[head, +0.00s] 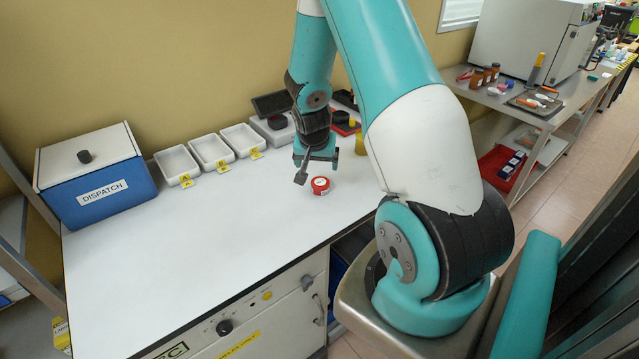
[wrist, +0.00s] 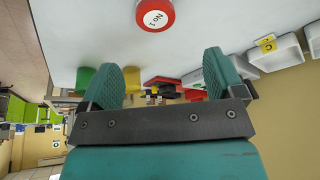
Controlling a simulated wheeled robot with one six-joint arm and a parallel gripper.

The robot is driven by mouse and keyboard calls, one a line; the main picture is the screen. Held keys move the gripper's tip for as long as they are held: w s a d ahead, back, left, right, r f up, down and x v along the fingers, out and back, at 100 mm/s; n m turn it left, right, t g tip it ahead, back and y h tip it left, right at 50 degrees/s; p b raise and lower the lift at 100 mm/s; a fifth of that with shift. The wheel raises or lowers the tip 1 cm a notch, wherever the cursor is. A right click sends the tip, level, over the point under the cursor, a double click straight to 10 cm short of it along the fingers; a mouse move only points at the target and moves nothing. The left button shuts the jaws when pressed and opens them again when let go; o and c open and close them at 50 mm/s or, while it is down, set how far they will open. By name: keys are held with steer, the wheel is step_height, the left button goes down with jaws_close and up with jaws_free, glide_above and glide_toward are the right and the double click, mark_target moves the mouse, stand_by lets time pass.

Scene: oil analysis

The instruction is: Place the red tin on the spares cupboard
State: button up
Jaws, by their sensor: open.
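A small round red tin (head: 320,185) with a white top label stands upright on the white bench top (head: 215,255), near its right side. In the wrist view the tin (wrist: 155,14) shows at the top edge, partly cut off, its label reading "No 1". My gripper (head: 318,174) is above and just behind the tin, apart from it. In the wrist view its two teal fingers (wrist: 165,78) are spread with nothing between them. I cannot tell which piece of furniture is the spares cupboard.
A blue DISPATCH box (head: 97,182) and white trays (head: 177,166) tagged A, B and C line the back of the bench. Dark and red items stand behind my gripper. The bench's front left is clear. Another bench (head: 530,110) with jars stands at the right.

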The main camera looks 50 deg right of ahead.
mark_target(320, 181)
steer(key=p+x, duration=0.1)
steer(key=x, duration=0.4)
steer(key=shift+f, duration=0.25)
steer(key=shift+d+f+p, duration=0.2)
steer(key=shift+f+p, duration=0.35)
steer(key=shift+p, duration=0.05)
steer(key=shift+p+x, duration=0.8)
steer(key=shift+x, duration=1.3)
steer(key=shift+s, duration=0.1)
steer(key=c, duration=1.1)
steer(key=shift+r, duration=0.1)
